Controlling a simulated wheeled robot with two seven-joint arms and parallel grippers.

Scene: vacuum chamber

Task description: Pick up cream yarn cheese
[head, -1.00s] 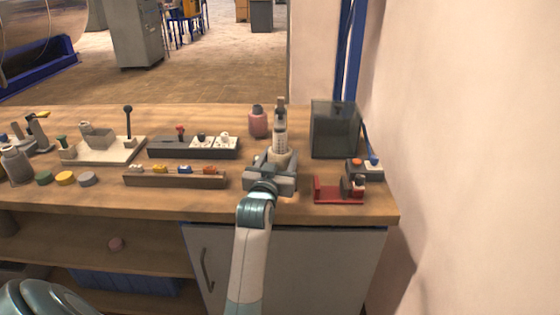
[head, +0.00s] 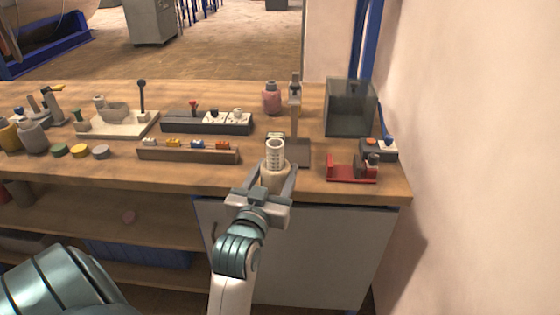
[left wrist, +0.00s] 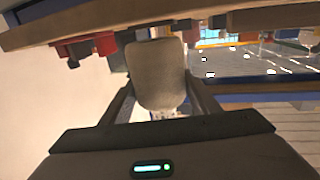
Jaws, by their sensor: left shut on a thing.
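The cream yarn cheese (head: 274,171) is a pale cylinder of yarn with a perforated tube standing out of its top. My left gripper (head: 271,184) is shut on it, one finger on each side. It is held roughly upright in front of the bench's front edge. In the left wrist view the yarn cheese (left wrist: 156,74) fills the space between the two fingers. A grey stand (head: 295,120) with an upright post is just behind it on the bench. My right gripper does not show.
On the wooden bench (head: 110,172), a red device (head: 350,172) and a dark clear box (head: 350,108) stand right of the gripper. A wooden rack (head: 188,155) lies to the left. A pink bottle (head: 271,98) stands behind. The wall closes the right side.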

